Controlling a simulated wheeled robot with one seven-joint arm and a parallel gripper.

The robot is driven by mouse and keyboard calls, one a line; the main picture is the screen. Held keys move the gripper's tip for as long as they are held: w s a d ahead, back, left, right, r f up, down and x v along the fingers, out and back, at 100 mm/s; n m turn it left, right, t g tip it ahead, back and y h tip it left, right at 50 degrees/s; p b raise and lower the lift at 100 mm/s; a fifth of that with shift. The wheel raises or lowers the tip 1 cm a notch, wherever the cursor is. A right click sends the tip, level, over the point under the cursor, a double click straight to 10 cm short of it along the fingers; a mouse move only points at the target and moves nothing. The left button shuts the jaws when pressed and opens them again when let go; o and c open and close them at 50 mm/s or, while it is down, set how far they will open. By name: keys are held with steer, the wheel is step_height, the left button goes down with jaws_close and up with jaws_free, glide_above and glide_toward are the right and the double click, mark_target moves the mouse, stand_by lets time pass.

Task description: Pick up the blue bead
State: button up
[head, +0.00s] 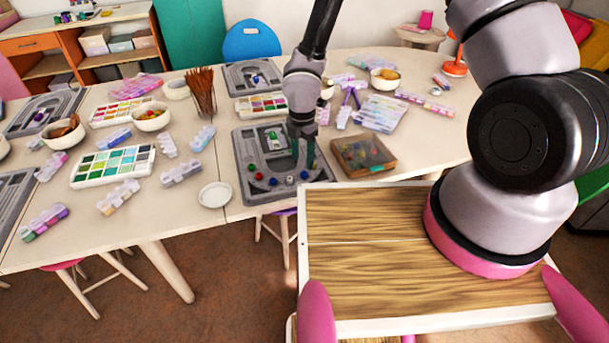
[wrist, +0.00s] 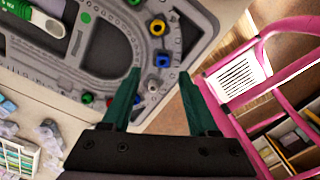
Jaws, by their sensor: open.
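The grey bead board (head: 245,190) lies near the table's front edge, with several small coloured beads along its curved front. One blue bead (wrist: 162,60) shows in the wrist view, in the board's curved channel and just beyond the space between my fingertips. In the head view my gripper (head: 303,162) points down over the board's right side.
A wooden tray of beads (head: 388,165) stands right of the board. A white saucer (head: 214,195) is to its left. A yellow bead (wrist: 158,27), a red bead (wrist: 137,99) and a green bead (wrist: 110,102) lie near the blue ones. The table edge is close.

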mark_target(304, 175)
steer(key=shift+d+f, duration=0.15)
steer(key=shift+f, duration=1.2)
steer(key=shift+d+f, duration=0.1)
steer(key=shift+f, duration=1.25)
jaws_close()
